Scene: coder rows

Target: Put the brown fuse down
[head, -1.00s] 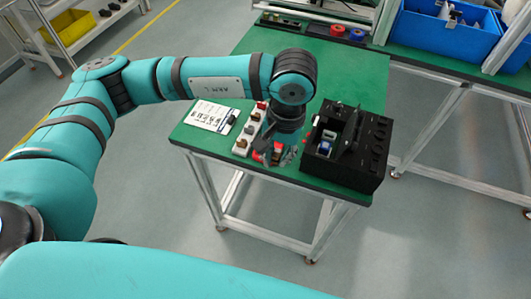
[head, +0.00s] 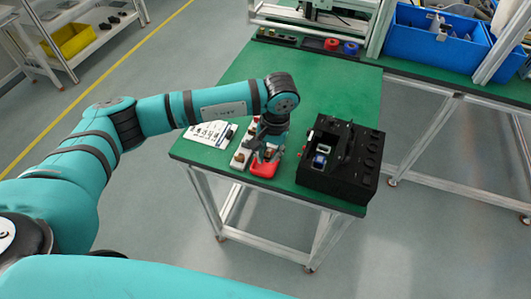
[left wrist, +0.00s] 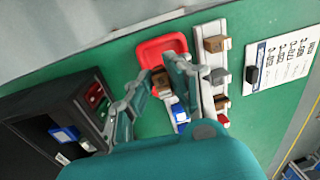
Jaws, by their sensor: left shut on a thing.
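My left gripper (head: 268,151) is over the green table, at the rear edge of a small red tray (head: 263,169). In the left wrist view its two fingers (left wrist: 157,92) are around a brown fuse (left wrist: 159,80), close to the rim of the red tray (left wrist: 147,58). I cannot tell whether the fuse touches the tray. A white strip (left wrist: 206,88) beside the gripper carries other brown, grey and red pieces. A blue piece (left wrist: 180,112) lies partly hidden behind a finger. My right gripper is not in view.
A black box (head: 330,183) with a blue-and-white piece in it stands right of the gripper. A printed white card (head: 207,127) lies at the left. Blue bins (head: 425,45) are on the far table. The rear of the green table (head: 300,82) is mostly clear.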

